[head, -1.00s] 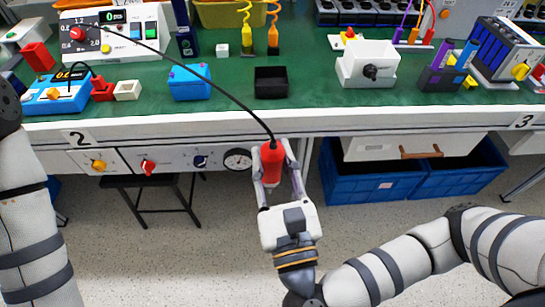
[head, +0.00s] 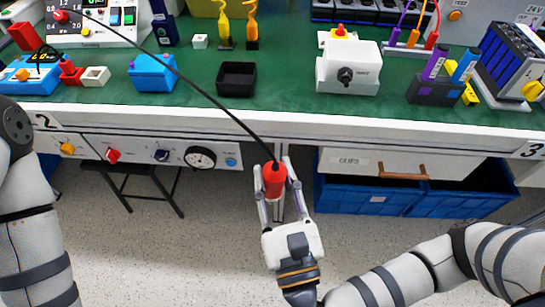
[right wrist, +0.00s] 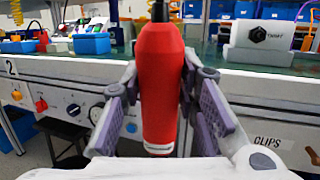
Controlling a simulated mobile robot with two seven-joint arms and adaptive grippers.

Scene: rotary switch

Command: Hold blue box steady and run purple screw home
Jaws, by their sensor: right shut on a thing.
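The blue box (head: 153,74) sits on the green bench top, left of centre; it also shows small in the right wrist view (right wrist: 92,44). A small dark purple spot at the box's left top edge may be the purple screw, but it is too small to be sure. My right gripper (head: 274,178) is shut on a red screwdriver (right wrist: 160,85), a thick-bodied tool with a black cable running from its top. It holds the tool upright in front of the bench edge, apart from the box. My left arm shows at the left, but its gripper is out of view.
A black open tray (head: 236,79) stands right of the box, with a red block and a white block (head: 95,76) to its left. The cable (head: 185,78) crosses above the bench.

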